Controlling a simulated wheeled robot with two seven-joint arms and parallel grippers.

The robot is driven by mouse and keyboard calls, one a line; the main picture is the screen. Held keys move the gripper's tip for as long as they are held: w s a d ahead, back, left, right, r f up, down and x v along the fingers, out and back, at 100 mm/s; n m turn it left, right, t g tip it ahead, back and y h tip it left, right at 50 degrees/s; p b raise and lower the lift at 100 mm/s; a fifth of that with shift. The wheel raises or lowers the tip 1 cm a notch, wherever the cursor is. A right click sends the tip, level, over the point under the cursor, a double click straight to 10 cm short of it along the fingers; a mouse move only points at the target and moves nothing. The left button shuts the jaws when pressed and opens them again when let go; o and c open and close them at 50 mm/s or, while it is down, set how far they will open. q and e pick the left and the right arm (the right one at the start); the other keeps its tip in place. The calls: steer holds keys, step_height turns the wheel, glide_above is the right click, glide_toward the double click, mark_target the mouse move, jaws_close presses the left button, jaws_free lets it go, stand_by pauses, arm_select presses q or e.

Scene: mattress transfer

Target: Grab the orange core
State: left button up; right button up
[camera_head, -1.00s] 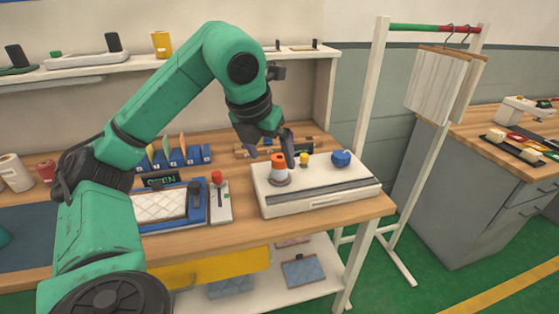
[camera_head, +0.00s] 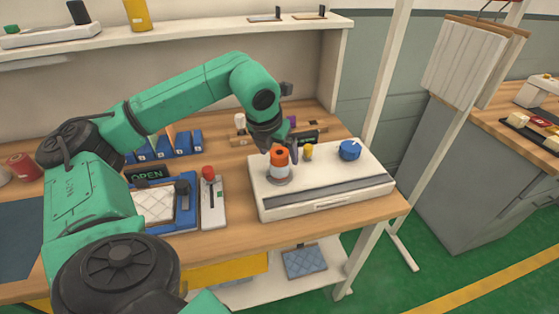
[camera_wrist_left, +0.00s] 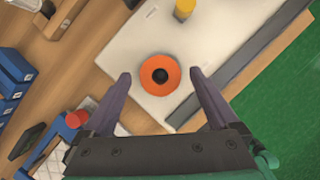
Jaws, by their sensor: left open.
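The orange core (camera_head: 279,156) stands upright on the white box (camera_head: 325,196), with a pale band around its middle and a grey base under it. In the left wrist view the orange core (camera_wrist_left: 160,75) shows from above as an orange ring with a dark centre hole. My left gripper (camera_head: 282,146) is at the core's top in the head view. In the left wrist view its two fingers (camera_wrist_left: 160,78) are spread wide, one on each side of the core, with gaps to both. Nothing is held. My right gripper is not in view.
A yellow cylinder (camera_head: 308,151) and a blue round piece (camera_head: 349,150) stand on the same white box, right of the core. A red-knobbed lever unit (camera_head: 213,205) and a blue-framed tray (camera_head: 187,207) lie to the left. Blue holders (camera_head: 163,146) stand behind.

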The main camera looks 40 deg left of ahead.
arm_select(q)
steer(key=shift+x, duration=1.5)
jaws_close()
steer(key=shift+r, duration=0.15)
